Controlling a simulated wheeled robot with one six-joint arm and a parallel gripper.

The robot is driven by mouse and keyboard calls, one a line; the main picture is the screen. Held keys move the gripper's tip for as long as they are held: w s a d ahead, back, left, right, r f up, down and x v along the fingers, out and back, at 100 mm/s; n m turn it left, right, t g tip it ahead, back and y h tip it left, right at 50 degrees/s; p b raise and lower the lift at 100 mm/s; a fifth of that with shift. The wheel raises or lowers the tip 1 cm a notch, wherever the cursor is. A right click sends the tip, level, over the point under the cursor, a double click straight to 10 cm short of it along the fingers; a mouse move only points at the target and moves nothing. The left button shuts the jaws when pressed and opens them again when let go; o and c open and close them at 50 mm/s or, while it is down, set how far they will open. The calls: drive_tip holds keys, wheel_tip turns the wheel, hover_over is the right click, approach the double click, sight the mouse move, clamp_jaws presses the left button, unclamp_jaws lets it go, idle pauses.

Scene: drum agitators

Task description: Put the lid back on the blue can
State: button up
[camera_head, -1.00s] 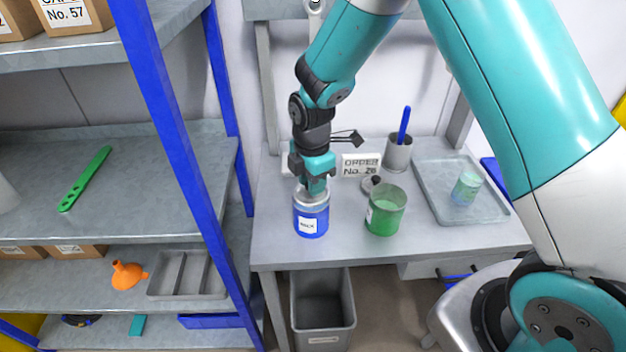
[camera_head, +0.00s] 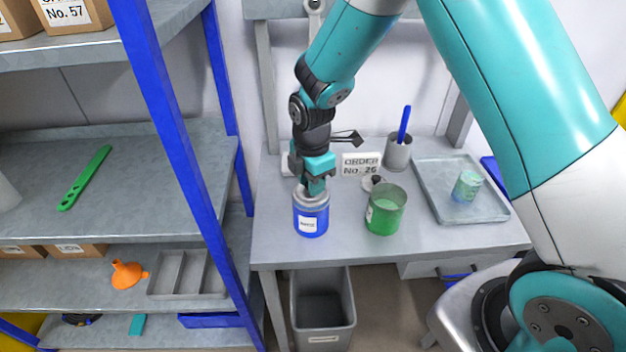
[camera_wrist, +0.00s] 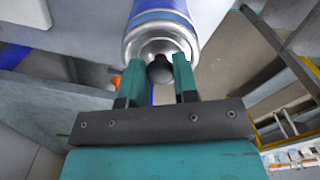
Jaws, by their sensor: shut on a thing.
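The blue can (camera_head: 311,218) stands upright on the grey bench, with a white label on its front. Its silver lid (camera_head: 311,198) is at the can's mouth; in the wrist view the lid (camera_wrist: 150,50) covers the can's end (camera_wrist: 163,20). I cannot tell whether it is fully seated. My gripper (camera_head: 315,187) points down from above the can. In the wrist view my gripper (camera_wrist: 160,72) is shut on the dark round knob (camera_wrist: 160,70) of the lid, one green finger on each side.
A green can (camera_head: 385,212) stands close right of the blue can, with a loose dark-knobbed lid (camera_head: 371,183) behind it. A tray (camera_head: 440,210) holding a glass jar (camera_head: 467,187), a pen cup (camera_head: 398,153) and an order sign (camera_head: 361,165) are nearby. A blue shelf post (camera_head: 170,150) rises left.

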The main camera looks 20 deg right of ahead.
idle(0.4)
drive_tip(key=o, duration=1.5)
drive_tip(key=shift+c, duration=0.2)
drive_tip(key=shift+r, duration=0.15)
drive_tip(key=shift+r+p, duration=2.7)
drive_tip(key=shift+r, duration=0.7)
clamp_jaws()
drive_tip(key=shift+f, duration=0.15)
